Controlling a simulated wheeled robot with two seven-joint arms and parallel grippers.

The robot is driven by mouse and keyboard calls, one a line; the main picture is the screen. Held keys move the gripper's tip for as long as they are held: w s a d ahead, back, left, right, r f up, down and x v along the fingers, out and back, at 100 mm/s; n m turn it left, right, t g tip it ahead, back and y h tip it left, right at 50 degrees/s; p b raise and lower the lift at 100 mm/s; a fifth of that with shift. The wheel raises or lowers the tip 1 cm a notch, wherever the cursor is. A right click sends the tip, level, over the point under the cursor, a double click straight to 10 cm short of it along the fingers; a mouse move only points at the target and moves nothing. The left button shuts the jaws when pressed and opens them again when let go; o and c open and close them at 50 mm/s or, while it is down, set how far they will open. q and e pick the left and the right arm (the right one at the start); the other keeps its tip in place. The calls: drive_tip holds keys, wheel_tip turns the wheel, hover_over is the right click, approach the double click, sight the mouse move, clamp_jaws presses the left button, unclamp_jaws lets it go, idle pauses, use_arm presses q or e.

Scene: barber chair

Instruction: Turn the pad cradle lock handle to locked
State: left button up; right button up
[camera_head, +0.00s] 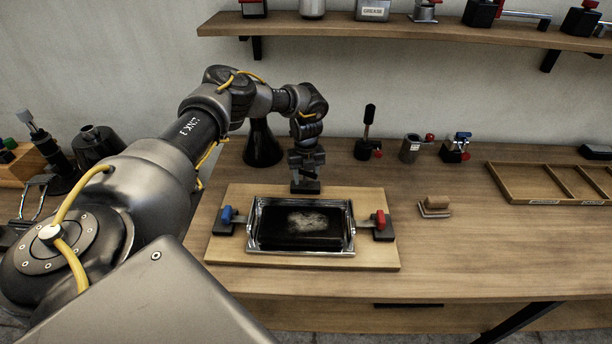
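A metal cradle (255,244) holds a dark pad (291,232) with a pale worn patch on top. It sits on a light wooden board (375,255) on the bench. A blue handle (226,214) is on a black block at the cradle's left, and a red handle (380,219) is on a black block at its right. Both stand roughly upright. My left gripper (306,184) points down over the board's back edge, behind the cradle and apart from both handles. The gap between its fingers is too small and dark to read. My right gripper is not in view.
A wooden sponge or brush (436,207) lies right of the board. A divided wooden tray (510,190) is farther right. A black cone (262,145) and several small fixtures stand along the back. A shelf (400,31) hangs above. The bench's front right is clear.

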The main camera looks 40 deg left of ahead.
use_arm(q)
clamp_jaws()
drive_tip(key=shift+m, duration=0.3)
drive_tip(key=m, duration=0.3)
drive_tip(key=shift+m+b, duration=0.3)
drive_tip(key=m, duration=0.3)
drive_tip(key=shift+d+m+b, duration=0.1)
drive_tip(key=shift+m+b, duration=0.25)
drive_tip(key=shift+m, duration=0.05)
drive_tip(key=c, duration=0.8)
unclamp_jaws()
drive_tip(key=m, duration=0.3)
drive_tip(key=shift+b, duration=0.3)
drive_tip(key=shift+o, duration=1)
drive_tip(key=shift+m, duration=1.6)
drive_tip(key=shift+o, duration=0.2)
drive_tip(key=shift+b, duration=0.3)
drive_tip(key=o, duration=1.2)
